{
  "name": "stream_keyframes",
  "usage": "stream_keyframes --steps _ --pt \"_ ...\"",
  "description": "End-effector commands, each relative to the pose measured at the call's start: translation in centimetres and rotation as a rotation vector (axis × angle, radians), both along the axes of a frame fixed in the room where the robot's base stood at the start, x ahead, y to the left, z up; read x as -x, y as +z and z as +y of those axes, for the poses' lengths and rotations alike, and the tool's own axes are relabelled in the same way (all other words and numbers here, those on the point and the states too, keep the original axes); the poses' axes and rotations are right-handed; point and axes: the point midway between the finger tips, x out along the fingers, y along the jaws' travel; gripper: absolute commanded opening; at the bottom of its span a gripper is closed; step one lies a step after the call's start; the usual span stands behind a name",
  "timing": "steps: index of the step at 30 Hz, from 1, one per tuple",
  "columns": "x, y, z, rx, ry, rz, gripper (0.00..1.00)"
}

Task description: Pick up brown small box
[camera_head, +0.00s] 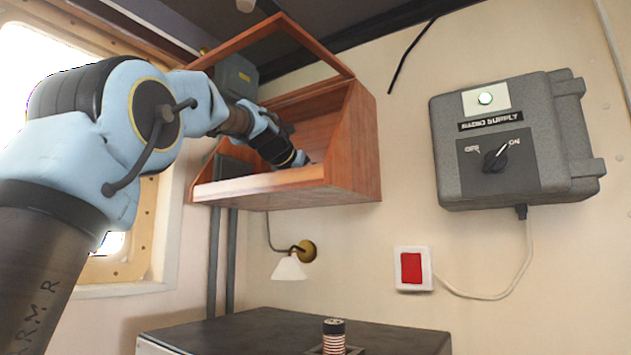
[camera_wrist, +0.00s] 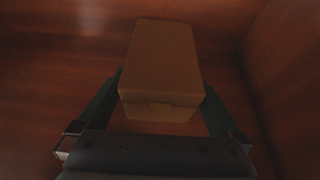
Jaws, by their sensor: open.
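The brown small box (camera_wrist: 160,65) lies inside the wooden wall cabinet, seen in the wrist view. My gripper (camera_wrist: 162,100) is open, with one finger on each side of the near end of the box. I cannot tell whether the fingers touch it. In the head view my arm reaches into the open cabinet (camera_head: 352,140), and my gripper (camera_head: 303,160) is just inside its front lip. The box is not visible in the head view.
The cabinet's side wall (camera_wrist: 285,75) stands to the right of the box. A grey radio supply box (camera_head: 505,140), a red switch (camera_head: 411,268) and a small lamp (camera_head: 289,267) are on the wall. A dark-topped counter (camera_head: 240,330) is below.

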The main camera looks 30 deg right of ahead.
Motion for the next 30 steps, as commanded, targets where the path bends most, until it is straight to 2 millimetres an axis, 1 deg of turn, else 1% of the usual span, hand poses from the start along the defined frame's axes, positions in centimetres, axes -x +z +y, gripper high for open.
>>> stream_keyframes --steps 7,8,30 --pt "-0.12 -0.17 -0.24 0.000 0.000 -0.001 1.00" --pt "-0.12 -0.18 -0.23 0.000 0.000 -0.001 0.99" --pt "-0.12 -0.15 -0.20 -0.001 0.001 -0.001 0.17"
